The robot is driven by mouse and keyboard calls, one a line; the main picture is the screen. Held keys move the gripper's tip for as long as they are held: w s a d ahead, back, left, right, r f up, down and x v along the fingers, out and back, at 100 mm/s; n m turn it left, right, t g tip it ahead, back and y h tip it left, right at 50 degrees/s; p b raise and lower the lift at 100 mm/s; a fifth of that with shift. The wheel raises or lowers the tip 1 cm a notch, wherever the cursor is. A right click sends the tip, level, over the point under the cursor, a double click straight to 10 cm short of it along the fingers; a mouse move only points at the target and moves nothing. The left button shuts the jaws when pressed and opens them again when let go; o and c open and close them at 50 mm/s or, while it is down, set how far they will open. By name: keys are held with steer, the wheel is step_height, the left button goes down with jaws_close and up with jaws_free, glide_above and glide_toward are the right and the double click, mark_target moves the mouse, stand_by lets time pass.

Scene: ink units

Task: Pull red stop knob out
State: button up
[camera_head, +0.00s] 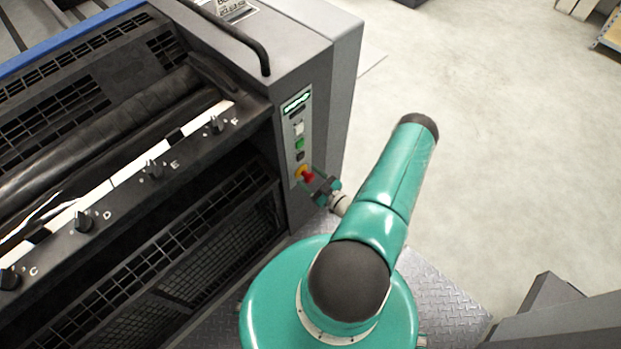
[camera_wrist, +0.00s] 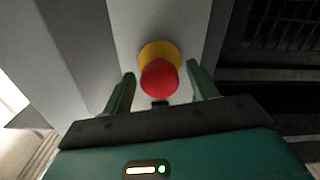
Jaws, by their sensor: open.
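The red stop knob (camera_head: 308,177) sits on a yellow base (camera_head: 301,170) low on the control strip of the grey machine. My gripper (camera_head: 319,184) is at the end of my teal arm, right by the knob. In the wrist view the red knob (camera_wrist: 159,79) stands in front of the yellow base (camera_wrist: 159,53), between the two green fingers of my open gripper (camera_wrist: 163,84). A gap shows between each finger and the knob. The knob's lower edge is close to the dark palm of the gripper.
The control strip also carries a green button (camera_head: 299,143), a white button (camera_head: 298,128) and a lit display (camera_head: 296,103). The ink unit (camera_head: 120,190) with small black knobs lies to the left. A dark handle (camera_head: 263,55) is above. Pale floor (camera_head: 480,150) is clear to the right.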

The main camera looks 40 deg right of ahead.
steer(key=shift+s, duration=0.1)
steer(key=s, duration=1.3)
steer(key=shift+s+d, duration=0.2)
steer(key=shift+s, duration=0.1)
